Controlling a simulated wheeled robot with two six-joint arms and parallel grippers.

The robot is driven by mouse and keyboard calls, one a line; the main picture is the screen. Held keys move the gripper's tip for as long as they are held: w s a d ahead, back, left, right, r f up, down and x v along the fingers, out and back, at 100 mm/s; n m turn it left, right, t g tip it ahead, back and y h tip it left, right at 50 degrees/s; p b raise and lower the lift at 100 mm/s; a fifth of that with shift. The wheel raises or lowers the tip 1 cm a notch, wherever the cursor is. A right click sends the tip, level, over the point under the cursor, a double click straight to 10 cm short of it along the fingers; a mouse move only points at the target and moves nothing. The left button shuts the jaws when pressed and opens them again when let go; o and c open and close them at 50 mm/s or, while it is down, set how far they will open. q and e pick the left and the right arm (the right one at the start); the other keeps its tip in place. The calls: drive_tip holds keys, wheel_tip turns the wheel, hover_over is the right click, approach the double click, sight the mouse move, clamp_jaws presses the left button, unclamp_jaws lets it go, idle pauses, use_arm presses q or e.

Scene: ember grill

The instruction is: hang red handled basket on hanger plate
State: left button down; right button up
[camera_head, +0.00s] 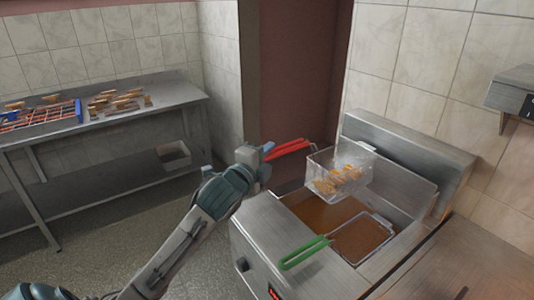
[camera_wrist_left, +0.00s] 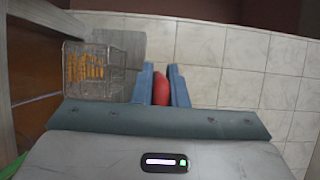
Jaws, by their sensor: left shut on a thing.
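My left gripper (camera_head: 267,152) is shut on the red handle (camera_head: 290,147) of a wire basket (camera_head: 340,172). The basket holds golden fried pieces and hangs above the fryer's oil, roughly level. In the left wrist view the red handle (camera_wrist_left: 161,90) sits between the blue fingers, and the basket (camera_wrist_left: 88,68) shows at the left. A metal plate (camera_head: 408,190) at the back of the fryer, which seems to be the hanger plate, stands just behind the basket. Whether the basket touches it cannot be told. My right gripper is not in view.
A second basket with a green handle (camera_head: 304,253) sits in the fryer oil (camera_head: 322,212), below and in front. A steel table (camera_head: 165,100) at the left bears a blue-edged rack (camera_head: 40,117) and several brown pieces. A grey box (camera_head: 515,95) juts from the right wall.

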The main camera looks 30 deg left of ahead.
use_arm(q)
drive_tip(key=shift+f, duration=0.5)
drive_tip(key=c, duration=1.4)
unclamp_jaws()
drive_tip(key=shift+o, duration=0.2)
drive_tip(key=shift+f+b, duration=0.1)
drive_tip(key=shift+b, duration=0.2)
drive_tip(key=shift+s, duration=0.35)
drive_tip(key=s+p, duration=0.5)
drive_tip(key=s, duration=0.5)
drive_tip(key=shift+d, duration=0.4)
drive_tip(key=shift+s, duration=0.1)
